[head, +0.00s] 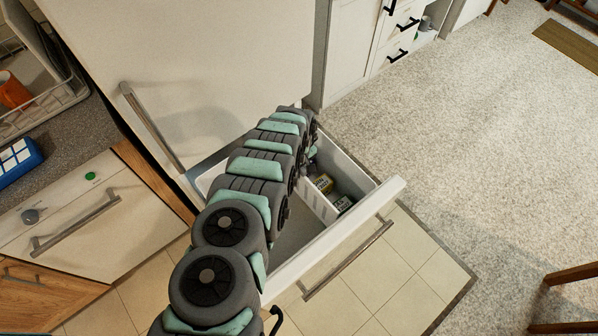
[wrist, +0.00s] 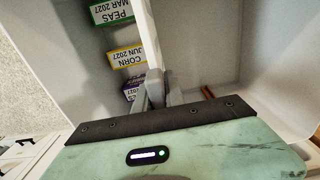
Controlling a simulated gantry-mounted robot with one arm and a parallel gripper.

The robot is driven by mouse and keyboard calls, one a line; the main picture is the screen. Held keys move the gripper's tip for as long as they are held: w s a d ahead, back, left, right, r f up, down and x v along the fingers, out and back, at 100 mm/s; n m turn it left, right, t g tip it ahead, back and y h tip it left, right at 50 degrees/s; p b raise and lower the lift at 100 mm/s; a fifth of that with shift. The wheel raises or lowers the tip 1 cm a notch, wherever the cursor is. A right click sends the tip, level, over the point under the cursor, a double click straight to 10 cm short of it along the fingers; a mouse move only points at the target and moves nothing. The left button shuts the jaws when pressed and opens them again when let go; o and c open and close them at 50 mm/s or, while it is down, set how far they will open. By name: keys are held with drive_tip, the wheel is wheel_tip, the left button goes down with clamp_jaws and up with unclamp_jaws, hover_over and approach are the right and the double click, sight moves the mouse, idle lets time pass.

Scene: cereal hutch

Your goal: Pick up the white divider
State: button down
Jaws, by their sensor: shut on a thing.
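The white divider (head: 315,203) stands upright across the inside of the open white drawer (head: 391,192). In the wrist view the divider (wrist: 147,35) runs as a thin white panel from the top edge down to my gripper (wrist: 154,92). The two grey fingers are shut on its near edge, one on each side. In the head view my arm covers the gripper and part of the divider. I cannot tell whether the divider is lifted off the drawer floor.
Small food boxes lie left of the divider in the wrist view: green peas (wrist: 112,12), yellow corn (wrist: 127,57) and a purple box (wrist: 131,84). A reddish-brown item (wrist: 208,92) lies on the right side. The drawer's front handle (head: 348,262) faces open tiled floor.

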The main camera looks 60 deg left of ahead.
drive_tip(key=shift+r, duration=0.4)
